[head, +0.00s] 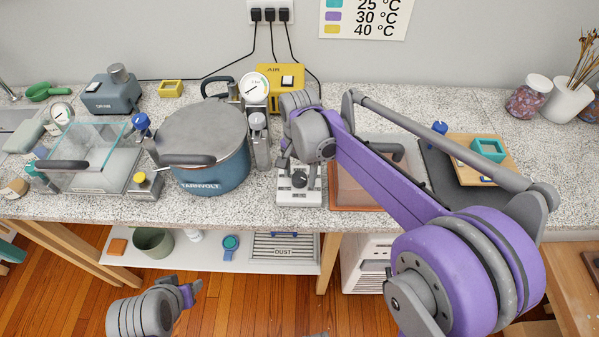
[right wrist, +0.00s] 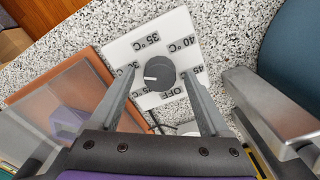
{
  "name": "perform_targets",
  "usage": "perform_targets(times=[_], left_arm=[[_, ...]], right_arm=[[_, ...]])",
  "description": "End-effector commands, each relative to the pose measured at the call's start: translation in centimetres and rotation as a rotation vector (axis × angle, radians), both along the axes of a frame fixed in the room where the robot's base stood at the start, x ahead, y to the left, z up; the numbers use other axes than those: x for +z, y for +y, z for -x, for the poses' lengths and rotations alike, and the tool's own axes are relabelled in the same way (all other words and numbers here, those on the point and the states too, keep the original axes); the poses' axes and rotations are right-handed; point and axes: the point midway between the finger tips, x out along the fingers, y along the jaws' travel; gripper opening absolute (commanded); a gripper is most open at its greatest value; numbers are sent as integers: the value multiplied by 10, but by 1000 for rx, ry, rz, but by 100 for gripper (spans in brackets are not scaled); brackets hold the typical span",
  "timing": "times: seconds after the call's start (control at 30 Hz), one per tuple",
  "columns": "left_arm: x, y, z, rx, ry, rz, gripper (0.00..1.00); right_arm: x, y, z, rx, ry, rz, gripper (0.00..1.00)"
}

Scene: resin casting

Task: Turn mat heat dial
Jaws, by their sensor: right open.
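The heat dial (right wrist: 159,72) is a dark grey round knob with a white pointer line on a white plate (right wrist: 147,45). The plate is marked OFF, 35 °C and 40 °C, with other marks partly covered by my fingers. The pointer line points left in the right wrist view, towards a partly hidden mark. In the head view the white dial box (head: 299,196) stands at the counter's front. My right gripper (right wrist: 160,70) is open, its fingers on either side of the knob; contact cannot be told. My left gripper (head: 193,289) is low in front of the counter, its jaws unclear.
A blue pressure pot (head: 212,178) stands left of the dial box, and a reddish-brown framed clear box (head: 345,195) right of it. A dark mat (head: 437,185) bears a wooden board. A wall chart (head: 365,18) lists 25, 30 and 40 °C by colour.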

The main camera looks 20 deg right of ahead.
Motion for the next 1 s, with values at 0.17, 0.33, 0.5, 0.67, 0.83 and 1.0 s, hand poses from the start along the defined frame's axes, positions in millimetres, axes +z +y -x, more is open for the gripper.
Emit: perform_targets(times=[0.17,0.33,0.5,0.67,0.83,1.0], left_arm=[[0,0,0,0,0,0,50],[3,0,-1,0,-1,0,50],[6,0,-2,0,-3,0,50],[8,0,-2,0,-4,0,50],[9,0,-2,0,-5,0,50],[9,0,-2,0,-5,0,50]], right_arm=[[4,0,0,0,0,0,80],[30,0,0,0,0,0,80],[66,0,0,0,0,0,80],[93,0,0,0,0,0,80],[106,0,0,0,0,0,80],[108,0,0,0,0,0,80]])
